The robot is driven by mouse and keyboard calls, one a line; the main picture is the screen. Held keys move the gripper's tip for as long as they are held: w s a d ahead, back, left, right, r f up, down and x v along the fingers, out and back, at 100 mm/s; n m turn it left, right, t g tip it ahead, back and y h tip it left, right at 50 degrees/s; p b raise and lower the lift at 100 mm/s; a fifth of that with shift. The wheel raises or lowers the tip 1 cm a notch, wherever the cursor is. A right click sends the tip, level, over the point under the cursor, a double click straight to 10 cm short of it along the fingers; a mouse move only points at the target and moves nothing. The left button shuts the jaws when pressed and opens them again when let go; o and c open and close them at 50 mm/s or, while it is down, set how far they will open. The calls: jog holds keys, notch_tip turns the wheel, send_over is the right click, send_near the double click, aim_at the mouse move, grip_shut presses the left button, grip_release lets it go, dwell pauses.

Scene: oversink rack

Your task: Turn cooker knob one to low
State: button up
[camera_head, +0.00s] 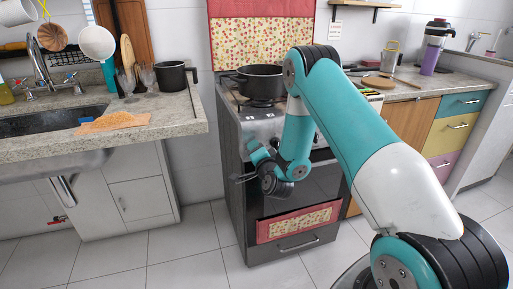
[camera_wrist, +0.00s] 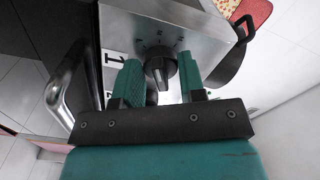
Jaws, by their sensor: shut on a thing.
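Cooker knob one (camera_wrist: 158,66) is a round black knob with a raised grip bar on the steel front panel, beside a label (camera_wrist: 115,57) reading 1. In the wrist view its bar runs roughly up and down the picture, with small dark marks around the dial. My gripper (camera_wrist: 159,78) has its two teal fingers on either side of the knob and is shut on it. In the head view my gripper (camera_head: 262,166) is at the front left of the cooker (camera_head: 292,228); I cannot make out the knob there.
A black pot (camera_head: 262,79) stands on the cooker top. An oven handle (camera_wrist: 66,96) runs close to my gripper in the wrist view. The sink counter (camera_head: 185,122) is to the left, with a gap between it and the cooker. The tiled floor in front is clear.

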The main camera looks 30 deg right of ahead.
jog(key=n+p, duration=0.2)
jog(key=n, duration=0.4)
jog(key=shift+d+f+p, duration=0.1)
jog(key=shift+p, duration=0.2)
jog(key=shift+n, duration=0.3)
jog(key=o, duration=0.9)
